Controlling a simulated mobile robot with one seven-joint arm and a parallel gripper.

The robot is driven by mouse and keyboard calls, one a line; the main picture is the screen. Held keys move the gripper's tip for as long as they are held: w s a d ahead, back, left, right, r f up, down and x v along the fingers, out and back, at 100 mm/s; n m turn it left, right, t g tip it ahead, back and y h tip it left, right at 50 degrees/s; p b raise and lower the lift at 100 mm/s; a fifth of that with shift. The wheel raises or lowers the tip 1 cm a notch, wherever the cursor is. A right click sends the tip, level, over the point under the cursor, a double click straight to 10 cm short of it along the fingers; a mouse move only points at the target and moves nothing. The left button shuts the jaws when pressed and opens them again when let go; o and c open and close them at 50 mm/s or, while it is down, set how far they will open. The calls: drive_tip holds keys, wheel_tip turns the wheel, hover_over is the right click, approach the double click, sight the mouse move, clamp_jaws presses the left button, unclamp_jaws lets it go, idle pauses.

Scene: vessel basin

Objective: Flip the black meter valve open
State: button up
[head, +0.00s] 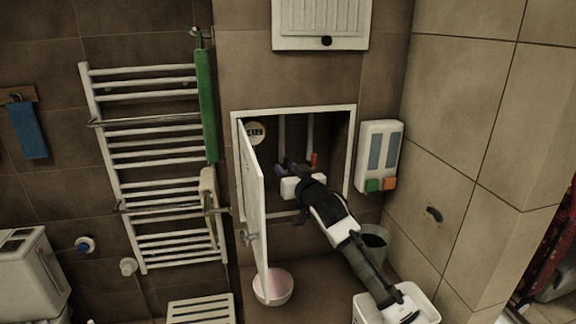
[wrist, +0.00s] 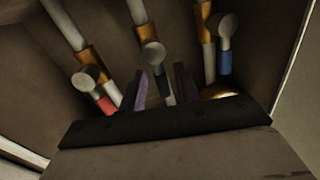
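In the wrist view three valves sit on pipes inside the wall recess. The middle one has a grey round knob and a black lever (wrist: 168,92). The left one has a red lever (wrist: 105,104), which also shows in the head view (head: 314,160). The right one has a blue lever (wrist: 224,63). My gripper (wrist: 164,84) is open, with its two fingers on either side of the black lever. I cannot tell whether either finger touches it. In the head view my gripper (head: 294,168) reaches into the recess and hides the black lever.
The white cabinet door (head: 254,208) stands swung open left of my arm. A dispenser (head: 379,155) hangs to the right. A bin (head: 374,243) and a pink bowl (head: 273,287) stand below.

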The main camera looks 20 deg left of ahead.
drive_tip(key=shift+w+a, duration=0.1)
drive_tip(key=shift+c, duration=0.2)
clamp_jaws()
drive_tip(key=shift+a+n+b, duration=0.1)
drive_tip(key=shift+n+b, duration=0.4)
drive_tip(key=shift+o, duration=0.2)
unclamp_jaws()
